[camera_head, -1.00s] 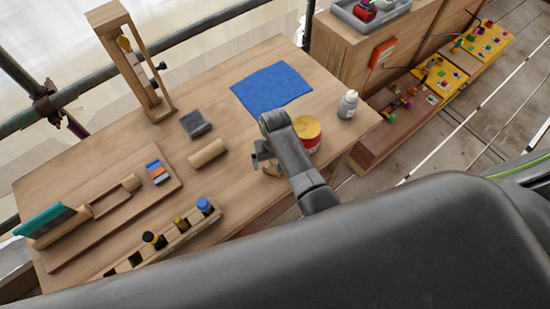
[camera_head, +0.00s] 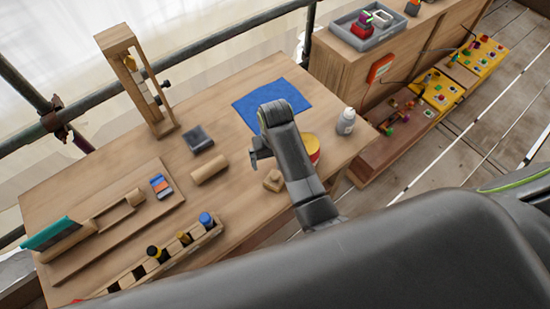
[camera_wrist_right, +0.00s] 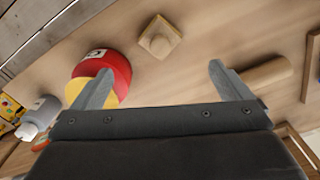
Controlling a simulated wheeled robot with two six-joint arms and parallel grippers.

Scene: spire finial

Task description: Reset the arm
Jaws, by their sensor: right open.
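My right gripper (camera_head: 258,152) is over the right part of the wooden workbench (camera_head: 235,215). In the right wrist view its two fingers (camera_wrist_right: 158,85) stand wide apart with nothing between them. A small square wooden block with a round knob (camera_wrist_right: 158,40) lies on the bench beyond the fingers; it also shows beside the gripper in the head view (camera_head: 273,180). A red and yellow tin (camera_wrist_right: 104,72) stands by the left finger, partly hidden by it; in the head view my arm partly hides the tin (camera_head: 313,148). My left gripper is not in view.
A wooden frame stand (camera_head: 150,100) rises at the back left. A rack of small jars (camera_head: 165,255) lies along the front edge.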

